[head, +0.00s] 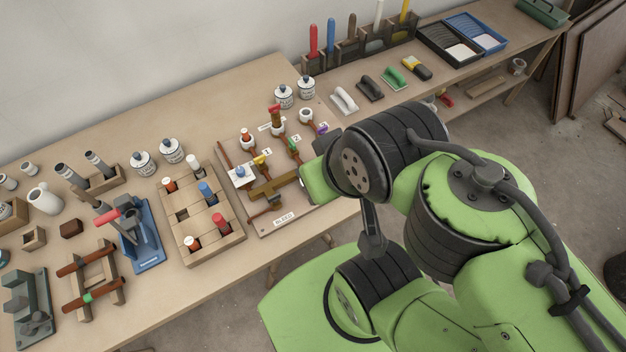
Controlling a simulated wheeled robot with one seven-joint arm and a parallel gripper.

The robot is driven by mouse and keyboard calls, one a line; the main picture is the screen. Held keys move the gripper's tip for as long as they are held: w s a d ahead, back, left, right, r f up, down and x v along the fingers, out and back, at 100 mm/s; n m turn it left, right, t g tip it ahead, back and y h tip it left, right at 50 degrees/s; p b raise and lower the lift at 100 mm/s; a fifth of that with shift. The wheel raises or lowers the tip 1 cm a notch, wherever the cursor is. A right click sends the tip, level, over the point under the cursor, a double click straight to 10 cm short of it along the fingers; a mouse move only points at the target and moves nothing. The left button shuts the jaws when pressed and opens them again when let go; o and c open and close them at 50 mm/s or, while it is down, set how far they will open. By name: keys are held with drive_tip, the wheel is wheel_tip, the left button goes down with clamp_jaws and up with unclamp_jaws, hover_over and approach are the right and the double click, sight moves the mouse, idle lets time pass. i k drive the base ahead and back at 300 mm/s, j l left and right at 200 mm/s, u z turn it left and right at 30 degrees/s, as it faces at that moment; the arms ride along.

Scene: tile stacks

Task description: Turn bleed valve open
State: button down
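The valve board (262,226) lies near the front edge of the bench, in the middle of the head view. A white label (283,219) reading BLEED is at its front edge. A brownish bar-shaped fitting (270,188) lies behind the label, with a small dark red part (277,200) beside it. I cannot tell exactly which part is the bleed valve's handle or how it is turned. My green arm reaches over the board's right side and covers part of it. My gripper's fingers are hidden, so their distance from the valve does not show.
Other valves with yellow (260,160) and green (293,145) handles stand close by on the board. A wooden block rack (208,245) with coloured pegs stands to its left. White jars (284,97) stand behind. Bare bench (235,108) shows behind the board.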

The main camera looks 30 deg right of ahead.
sight(274, 198)
drive_tip(key=j+u, duration=0.2)
drive_tip(key=u, duration=0.15)
drive_tip(key=j+u, duration=0.35)
drive_tip(key=i+u, duration=0.15)
drive_tip(key=u, duration=0.25)
